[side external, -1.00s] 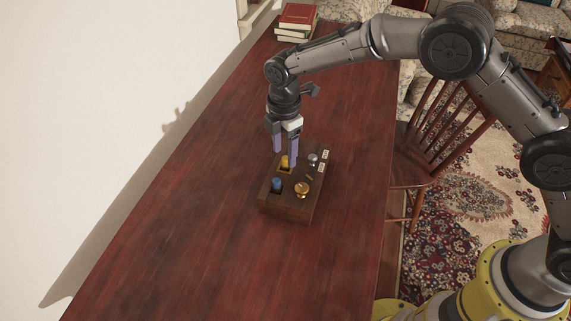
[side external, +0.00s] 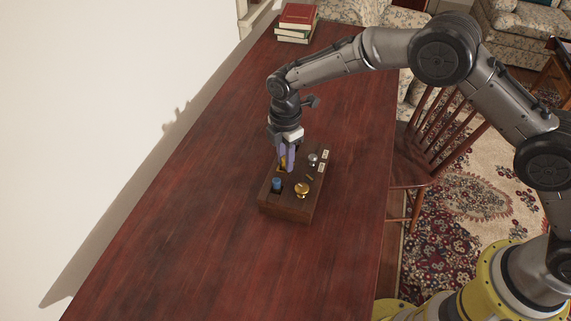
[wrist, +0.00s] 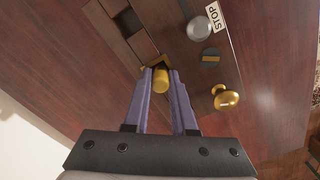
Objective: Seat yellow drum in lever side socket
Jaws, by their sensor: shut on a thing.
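The yellow drum (wrist: 160,78) is between my fingertips in the wrist view. In the side external view only a bit of the yellow drum (side external: 282,169) shows beside the fingers. My gripper (wrist: 161,72) is shut on it, pointing down at the dark wooden box (side external: 285,208). The drum's lower part is hidden, so I cannot tell how deep it sits in its opening. The box also carries a silver round knob (wrist: 200,28) near a STOP label and a brass knob (wrist: 228,98). Which part is the lever is unclear.
A blue drum (side external: 277,185) stands in the box's near left socket. Square recesses (wrist: 143,45) show at the upper left in the wrist view. Books (side external: 297,22) lie at the table's far end. The reddish table (side external: 180,230) is clear around the box.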

